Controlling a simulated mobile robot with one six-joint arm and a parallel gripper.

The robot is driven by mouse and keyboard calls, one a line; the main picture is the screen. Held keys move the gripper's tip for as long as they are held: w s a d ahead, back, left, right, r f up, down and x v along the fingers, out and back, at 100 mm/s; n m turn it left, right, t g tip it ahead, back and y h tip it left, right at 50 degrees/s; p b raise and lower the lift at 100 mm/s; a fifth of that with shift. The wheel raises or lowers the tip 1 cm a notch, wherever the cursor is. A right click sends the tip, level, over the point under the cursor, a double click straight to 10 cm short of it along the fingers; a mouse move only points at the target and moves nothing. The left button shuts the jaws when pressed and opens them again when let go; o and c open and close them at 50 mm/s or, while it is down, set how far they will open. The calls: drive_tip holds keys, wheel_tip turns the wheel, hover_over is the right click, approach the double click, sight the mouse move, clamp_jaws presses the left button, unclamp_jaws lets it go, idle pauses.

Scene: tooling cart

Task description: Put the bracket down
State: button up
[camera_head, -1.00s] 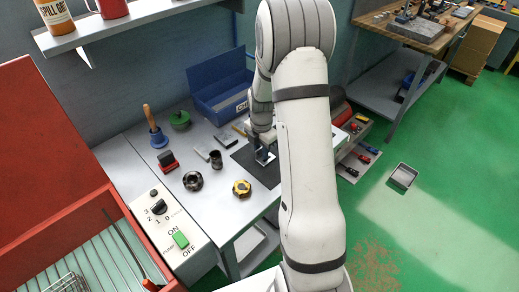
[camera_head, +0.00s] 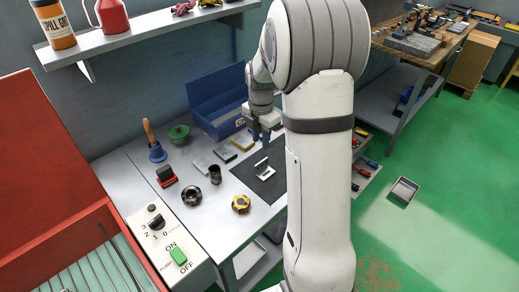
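The bracket (camera_head: 264,170), a small light-grey metal angle piece, rests on the black mat (camera_head: 245,171) on the grey bench, with one flange standing up. My gripper (camera_head: 261,143) is above and behind the bracket, clear of it. Its two dark fingers look apart, with nothing between them. My large white arm hides the right side of the mat and bench.
A black knob part (camera_head: 191,196), a yellow-and-black part (camera_head: 241,204) and a dark cup (camera_head: 215,174) stand left of the mat. Grey blocks lie behind it, near an open blue box (camera_head: 216,112). A blue-based bell (camera_head: 157,152) and a green-topped item (camera_head: 179,134) stand further left.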

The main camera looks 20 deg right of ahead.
drive_tip(key=s+a+r+m+t, duration=0.1)
drive_tip(key=s+a+r+m, duration=0.2)
drive_tip(key=s+m, duration=0.4)
drive_tip(key=s+a+r+m+t, duration=0.1)
drive_tip(key=s+a+r+m, duration=0.2)
drive_tip(key=s+m, duration=0.5)
drive_tip(key=s+a+r+m+t, duration=0.1)
drive_tip(key=s+a+r+m, duration=0.3)
drive_tip(key=s+m, duration=0.3)
drive_tip(key=shift+s, duration=0.8)
